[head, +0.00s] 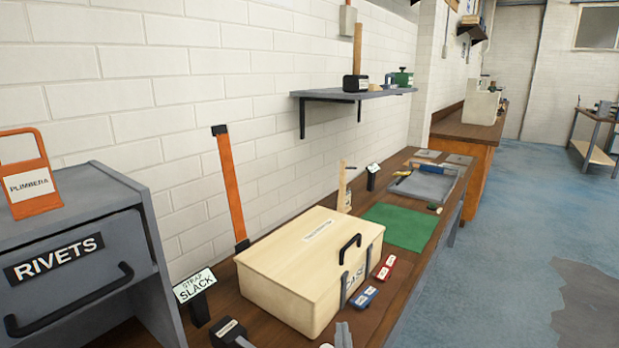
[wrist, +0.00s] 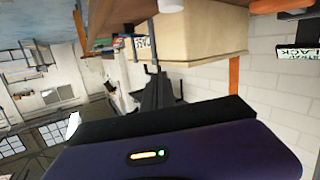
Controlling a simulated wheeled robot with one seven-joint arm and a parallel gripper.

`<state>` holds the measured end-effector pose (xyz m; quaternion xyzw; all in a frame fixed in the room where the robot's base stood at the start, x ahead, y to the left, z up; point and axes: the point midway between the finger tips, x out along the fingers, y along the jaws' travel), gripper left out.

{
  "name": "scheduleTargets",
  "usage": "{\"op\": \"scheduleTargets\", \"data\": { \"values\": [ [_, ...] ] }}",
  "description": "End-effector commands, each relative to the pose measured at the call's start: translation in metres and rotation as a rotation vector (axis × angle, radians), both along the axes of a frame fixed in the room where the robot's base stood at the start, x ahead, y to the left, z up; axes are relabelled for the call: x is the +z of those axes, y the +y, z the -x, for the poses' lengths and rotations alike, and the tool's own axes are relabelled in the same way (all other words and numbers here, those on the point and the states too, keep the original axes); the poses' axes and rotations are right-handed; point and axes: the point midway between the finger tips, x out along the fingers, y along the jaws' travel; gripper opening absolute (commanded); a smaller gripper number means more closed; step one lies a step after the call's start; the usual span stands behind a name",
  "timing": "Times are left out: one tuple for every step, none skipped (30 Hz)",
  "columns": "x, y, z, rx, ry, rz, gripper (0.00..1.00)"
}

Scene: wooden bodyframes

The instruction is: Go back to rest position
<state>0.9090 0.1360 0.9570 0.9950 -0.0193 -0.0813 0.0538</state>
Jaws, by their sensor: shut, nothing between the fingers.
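My gripper (wrist: 152,72) shows in the wrist view as dark fingers beyond a purple housing. The fingers are together with nothing visible between them. The wrist view is turned, with the pale wooden case (wrist: 205,35) beyond the fingers and the bench above. A gap seems to lie between the fingers and the case, though I cannot tell how wide. In the head view the closed case (head: 310,250) sits on the bench with a black handle on its front. A small grey piece at the bottom edge there may be my fingertips; I cannot tell.
The brown bench (head: 265,318) runs along the white wall. A grey RIVETS cabinet (head: 75,250) stands at left and a STRAP SLACK sign (head: 194,285) beside the case. Blue and red blocks lie before the case. A shelf (head: 350,95) juts out above. Blue floor (head: 520,220) is open at right.

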Motion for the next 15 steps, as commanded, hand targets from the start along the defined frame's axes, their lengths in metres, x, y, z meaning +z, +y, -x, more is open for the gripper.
{"op": "scheduleTargets", "data": {
  "values": [
    [-0.009, -0.003, 0.015, 0.033, -0.004, 0.006, 0.0],
    [-0.013, -0.003, 0.023, 0.055, -0.011, 0.008, 0.0],
    [-0.018, -0.004, 0.036, 0.086, -0.021, 0.01, 0.0],
    [-0.021, -0.005, 0.047, 0.107, -0.03, 0.012, 0.0],
    [-0.024, -0.007, 0.058, 0.127, -0.038, 0.015, 0.0],
    [-0.028, -0.01, 0.072, 0.149, -0.048, 0.016, 0.0],
    [-0.03, -0.012, 0.084, 0.165, -0.057, 0.013, 0.0],
    [-0.032, -0.014, 0.095, 0.179, -0.065, 0.013, 0.0],
    [-0.034, -0.018, 0.11, 0.195, -0.077, 0.011, 0.0],
    [-0.035, -0.021, 0.121, 0.204, -0.085, 0.01, 0.0],
    [-0.035, -0.025, 0.133, 0.212, -0.092, 0.007, 0.0],
    [-0.036, -0.029, 0.148, 0.221, -0.102, 0.004, 0.0],
    [-0.035, -0.033, 0.159, 0.226, -0.11, 0.0, 0.0],
    [-0.036, -0.037, 0.171, 0.229, -0.116, -0.002, 0.0],
    [-0.035, -0.042, 0.186, 0.231, -0.124, -0.006, 0.0]
  ]
}}
